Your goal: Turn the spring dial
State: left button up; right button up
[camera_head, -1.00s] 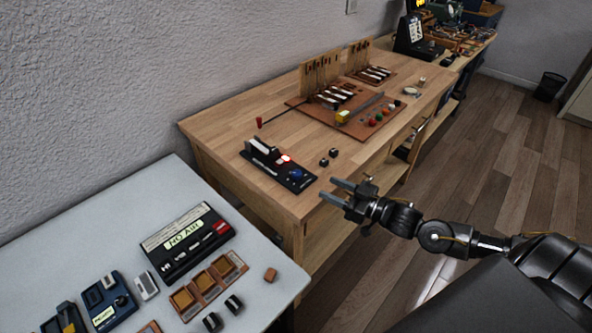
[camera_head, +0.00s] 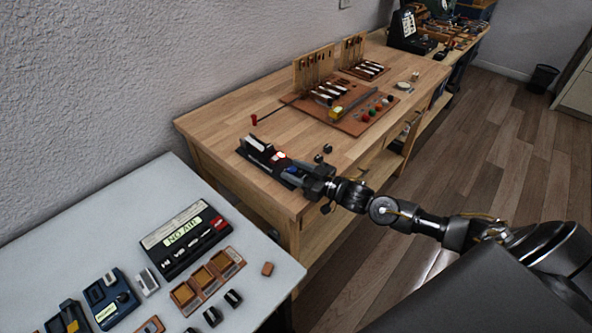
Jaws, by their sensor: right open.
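The black device (camera_head: 246,154) with a white key-like block (camera_head: 255,143) sits near the front corner of the wooden table. Its blue dial (camera_head: 292,170) is at the right end and is partly hidden by my right gripper (camera_head: 285,169). My right gripper is open, with its fingers reaching left over the device and one on either side of the dial. I cannot tell whether the fingers touch the dial. My left gripper is not in view.
Small black blocks (camera_head: 327,149) lie just behind the gripper. A brown board (camera_head: 352,126) with key models and coloured balls is farther back. A pale table (camera_head: 120,232) with a "NO AIR" box (camera_head: 184,239) stands at front left.

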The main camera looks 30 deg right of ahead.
jog(key=c, duration=0.9)
jog(key=shift+s+a+r+m+t+h+p, duration=0.15)
jog(key=shift+r+m+t+h+p, duration=0.2)
jog(key=shift+m+h+p, duration=0.6)
jog(key=shift+c, duration=0.4)
jog(key=shift+f+m+t+h+p, duration=0.25)
jog(key=shift+m+t+h+p, duration=0.25)
jog(key=shift+h, duration=0.45)
jog(key=o, duration=1)
jog(key=shift+f, duration=0.1)
